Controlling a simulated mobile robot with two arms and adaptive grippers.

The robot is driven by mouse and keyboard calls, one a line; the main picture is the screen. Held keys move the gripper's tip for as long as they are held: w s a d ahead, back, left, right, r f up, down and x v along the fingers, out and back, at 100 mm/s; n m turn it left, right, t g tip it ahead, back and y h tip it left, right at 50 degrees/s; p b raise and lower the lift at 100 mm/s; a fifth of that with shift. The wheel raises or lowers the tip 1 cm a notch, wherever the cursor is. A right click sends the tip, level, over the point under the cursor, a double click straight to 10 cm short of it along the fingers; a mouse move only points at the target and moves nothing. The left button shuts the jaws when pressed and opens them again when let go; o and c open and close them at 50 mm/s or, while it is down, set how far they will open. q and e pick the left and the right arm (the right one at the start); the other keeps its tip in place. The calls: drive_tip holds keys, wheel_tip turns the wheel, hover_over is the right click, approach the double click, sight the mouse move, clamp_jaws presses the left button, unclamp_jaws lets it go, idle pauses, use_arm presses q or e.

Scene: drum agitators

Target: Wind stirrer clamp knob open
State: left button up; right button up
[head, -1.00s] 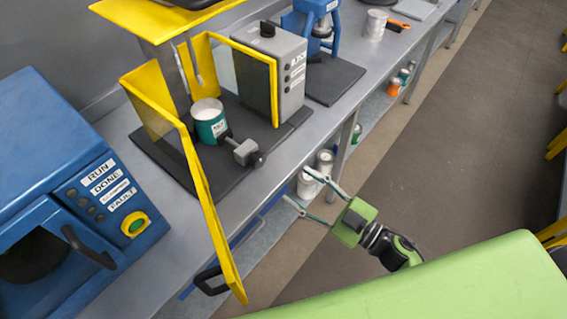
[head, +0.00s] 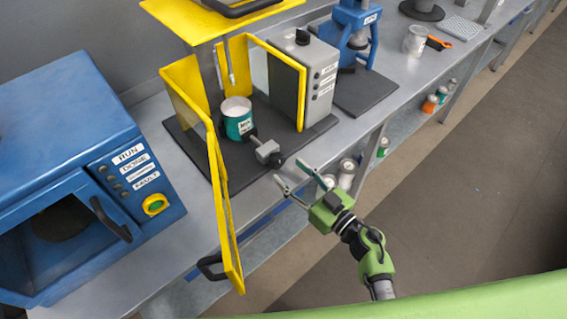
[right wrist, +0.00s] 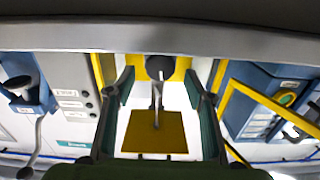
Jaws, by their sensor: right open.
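The stirrer clamp is a small grey block (head: 267,150) with a dark round knob (head: 277,160), beside a white-topped teal can (head: 237,118) inside the yellow-framed stirrer stand. My right gripper (head: 289,172) is open and empty, at the bench edge with its fingertips just short of the knob. In the right wrist view the scene appears upside down; a dark round end, likely the knob (right wrist: 158,66), lies between the spread fingers (right wrist: 160,85). I cannot tell the exact gap between fingertips and knob. My left gripper is not in view.
The yellow guard door (head: 222,205) stands open at the left of my right gripper. A grey control box (head: 320,80) is behind the clamp. A blue machine (head: 70,180) stands at left. Cans (head: 346,175) sit on the shelf below the bench.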

sight(280, 164)
drive_tip(key=shift+x, duration=1.85)
drive_tip(key=c, duration=1.1)
drive_tip(key=shift+c, duration=0.2)
drive_tip(key=shift+n+p, duration=0.4)
drive_tip(key=shift+n, duration=1)
drive_tip(key=o, duration=1.1)
